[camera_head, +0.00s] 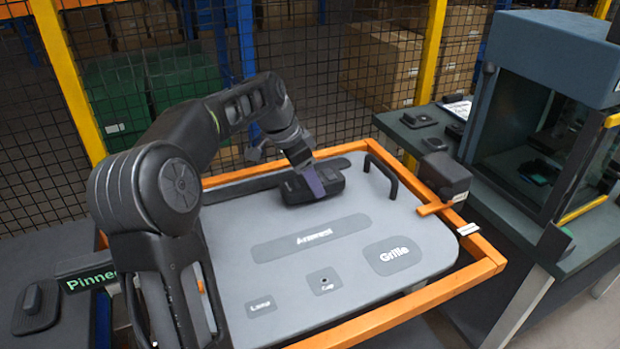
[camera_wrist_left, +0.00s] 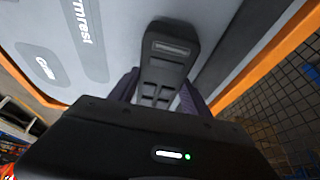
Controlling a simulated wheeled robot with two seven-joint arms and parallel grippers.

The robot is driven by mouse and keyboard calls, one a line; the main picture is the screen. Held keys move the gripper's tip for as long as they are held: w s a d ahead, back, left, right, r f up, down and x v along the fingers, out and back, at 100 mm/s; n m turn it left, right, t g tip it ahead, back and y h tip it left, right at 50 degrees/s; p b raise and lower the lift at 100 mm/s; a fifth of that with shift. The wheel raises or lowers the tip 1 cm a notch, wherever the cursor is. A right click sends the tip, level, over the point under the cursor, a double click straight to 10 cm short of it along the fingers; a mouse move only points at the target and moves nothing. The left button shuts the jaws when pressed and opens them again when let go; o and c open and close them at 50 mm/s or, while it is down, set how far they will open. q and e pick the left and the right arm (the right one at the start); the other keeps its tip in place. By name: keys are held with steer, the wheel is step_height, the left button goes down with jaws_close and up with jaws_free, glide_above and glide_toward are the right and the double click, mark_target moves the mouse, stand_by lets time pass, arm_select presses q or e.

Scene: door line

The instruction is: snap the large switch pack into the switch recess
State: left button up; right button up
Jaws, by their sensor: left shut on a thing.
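The large switch pack (camera_head: 330,182) is a long black block with rounded ends, at the back middle of the grey door panel (camera_head: 225,235). My left gripper (camera_head: 312,182) comes down from above with its fingers across the pack, shut on it. In the left wrist view the pack (camera_wrist_left: 168,55) shows between the two purplish fingers (camera_wrist_left: 158,92), with a row of switch cells on its face. The pack lies on or very close to the panel; I cannot tell if it is seated. The switch recess is not clearly seen. My right gripper is out of view.
An orange frame (camera_head: 487,268) surrounds the panel. A black pull handle (camera_head: 382,172) stands right of the pack, and a black block (camera_head: 445,174) sits on the frame's right. Labelled Armrest (camera_head: 312,238) and Grille (camera_head: 393,256) areas are bare. A glass-fronted cabinet (camera_head: 550,60) stands right.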

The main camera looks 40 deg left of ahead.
arm_select(q)
steer(key=shift+f+b, duration=0.7)
steer(key=shift+f, duration=0.3)
stand_by(1.6)
steer(key=o, duration=1.6)
steer(key=shift+r, duration=0.1)
steer(key=shift+v, duration=3.85)
